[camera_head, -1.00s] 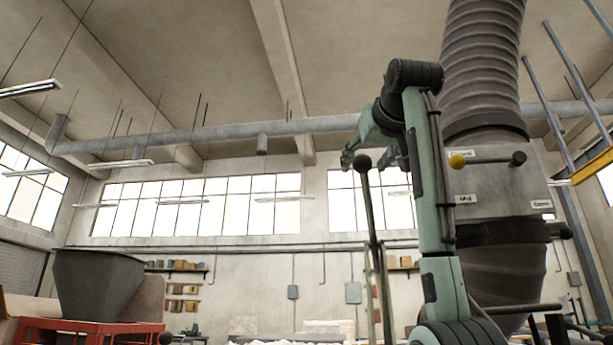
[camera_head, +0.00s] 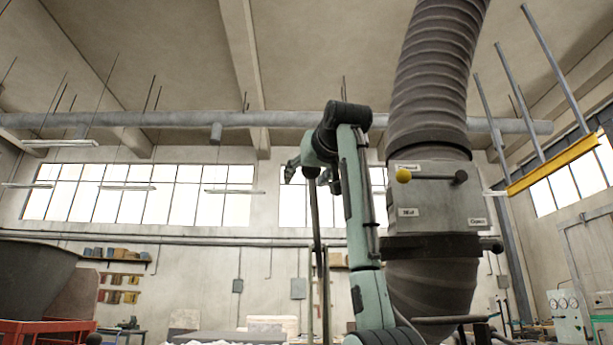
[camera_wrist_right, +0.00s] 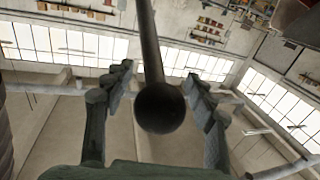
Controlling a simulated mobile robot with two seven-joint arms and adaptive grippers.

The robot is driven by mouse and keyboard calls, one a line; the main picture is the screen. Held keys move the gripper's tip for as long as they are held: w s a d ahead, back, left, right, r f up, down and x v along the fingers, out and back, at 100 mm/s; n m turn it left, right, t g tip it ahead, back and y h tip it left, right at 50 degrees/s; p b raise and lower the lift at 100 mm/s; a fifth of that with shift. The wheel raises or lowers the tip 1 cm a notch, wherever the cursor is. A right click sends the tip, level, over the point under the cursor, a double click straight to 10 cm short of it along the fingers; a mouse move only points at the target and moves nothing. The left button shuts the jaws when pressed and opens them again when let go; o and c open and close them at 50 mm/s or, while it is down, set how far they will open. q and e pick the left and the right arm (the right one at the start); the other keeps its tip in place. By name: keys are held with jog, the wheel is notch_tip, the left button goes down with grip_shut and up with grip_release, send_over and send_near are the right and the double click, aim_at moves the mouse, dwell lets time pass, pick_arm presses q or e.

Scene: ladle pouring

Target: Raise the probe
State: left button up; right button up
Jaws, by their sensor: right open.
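The probe, as far as I can tell, is a dark upright rod (camera_head: 315,225) with a black ball (camera_head: 311,172) at its top. My right gripper (camera_head: 309,176) is open at the height of the ball, with fingers on either side of it. In the right wrist view the black ball (camera_wrist_right: 160,107) and its rod (camera_wrist_right: 149,40) show between the spread fingers of my right gripper (camera_wrist_right: 158,82). I cannot tell whether a finger touches the ball or rod. The rod's lower end is not clear. My left gripper is out of view.
A thick ribbed hose (camera_head: 431,85) and its grey collar box (camera_head: 437,200) stand right behind my right arm. A lever with a yellow knob (camera_head: 403,175) crosses the box. A dark tub (camera_head: 35,275) over a red frame (camera_head: 45,333) is at left, a yellow beam (camera_head: 553,163) at right.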

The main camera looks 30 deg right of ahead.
jog(key=shift+c, duration=0.2)
grip_shut()
jog(key=shift+f, duration=0.1)
